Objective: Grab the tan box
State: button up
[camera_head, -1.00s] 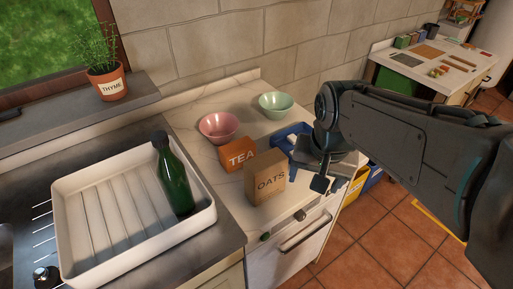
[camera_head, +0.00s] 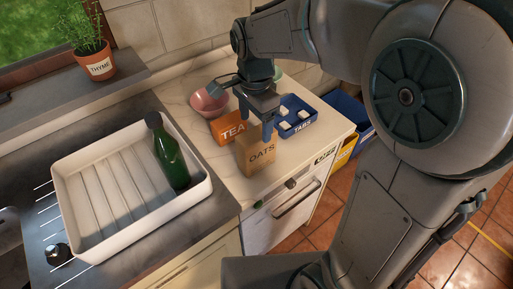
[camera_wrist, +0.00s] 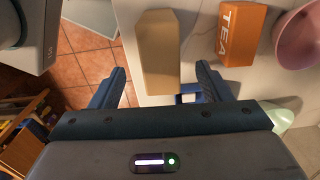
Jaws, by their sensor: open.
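The tan box (camera_head: 256,158), marked OATS, stands upright on the pale counter (camera_head: 205,172). In the wrist view the tan box (camera_wrist: 158,52) shows ahead of the fingers, its near end between them in the picture. My gripper (camera_head: 256,122) is over the tan box in the head view, pointing down and partly hiding its top. In the wrist view my gripper (camera_wrist: 161,72) is open and empty, with gaps on both sides of the box. I cannot tell whether the fingertips reach below the box's top.
An orange TEA box (camera_head: 226,128) stands close left of the tan box. A pink bowl (camera_head: 208,103) is behind it. A blue TABS container (camera_head: 298,129) stands to the right. A white tray (camera_head: 85,248) with a green bottle (camera_head: 170,158) lies at left.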

aim_at(256, 134)
jog(key=shift+w+d+f+p, duration=0.1)
jog(key=shift+f+p, duration=0.1)
jog(key=shift+f, duration=1.55)
jog(key=shift+d+f+p, duration=0.1)
jog(key=shift+f+p, duration=0.1)
jog(key=shift+f, duration=1.5)
jog(key=c, duration=1.1)
